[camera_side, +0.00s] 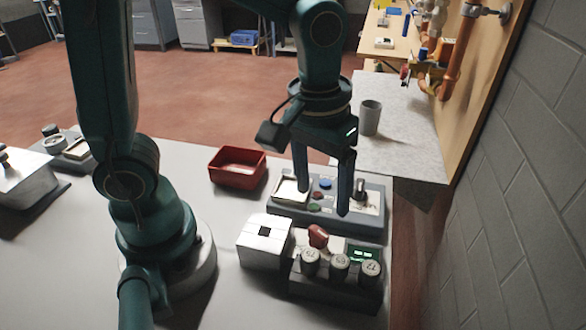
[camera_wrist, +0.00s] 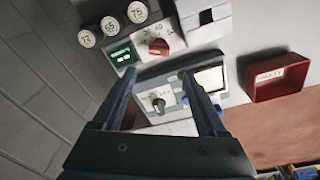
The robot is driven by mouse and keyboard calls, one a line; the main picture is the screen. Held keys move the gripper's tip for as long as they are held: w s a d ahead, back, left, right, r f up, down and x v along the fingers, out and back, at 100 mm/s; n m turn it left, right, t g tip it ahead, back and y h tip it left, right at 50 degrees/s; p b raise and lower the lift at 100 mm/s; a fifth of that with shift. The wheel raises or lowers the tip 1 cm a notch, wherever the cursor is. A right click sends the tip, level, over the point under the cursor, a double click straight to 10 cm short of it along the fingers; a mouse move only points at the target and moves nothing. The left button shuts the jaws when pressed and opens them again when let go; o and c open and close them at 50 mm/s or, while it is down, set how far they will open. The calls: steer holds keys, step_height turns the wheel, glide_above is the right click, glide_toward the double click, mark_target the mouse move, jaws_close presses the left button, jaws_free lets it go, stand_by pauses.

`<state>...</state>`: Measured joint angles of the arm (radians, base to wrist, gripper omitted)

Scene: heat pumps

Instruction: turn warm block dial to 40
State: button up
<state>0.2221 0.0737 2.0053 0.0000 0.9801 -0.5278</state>
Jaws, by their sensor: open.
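The block with the red dial (camera_side: 318,236) stands at the front right of the bench. In the wrist view the red dial (camera_wrist: 159,47) sits on a white scale plate with printed numbers, beside a green-lit display (camera_wrist: 122,55). I cannot read the dial's exact setting. My gripper (camera_side: 322,200) is open and empty, fingers pointing down over the grey-blue panel (camera_side: 350,226) behind the block. In the wrist view my gripper (camera_wrist: 157,75) has its fingertips apart, short of the red dial and on either side of the panel's dark knob (camera_wrist: 159,104).
Several round, numbered caps (camera_side: 340,266) stand on the block beside the dial. A white box (camera_side: 263,241) is to its left. A red bin (camera_side: 238,167) sits behind, and a grey cup (camera_side: 370,117) stands on the back surface. A block wall (camera_side: 530,170) rises at right.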

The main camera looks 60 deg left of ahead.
mark_target(319, 230)
steer(key=f, duration=0.1)
steer(key=f+g, duration=0.1)
steer(key=shift+s+d+f+m, duration=0.25)
steer(key=shift+d+f+m, duration=0.05)
steer(key=shift+d, duration=0.1)
steer(key=shift+f, duration=2.35)
steer(key=shift+c, duration=0.3)
jaws_close()
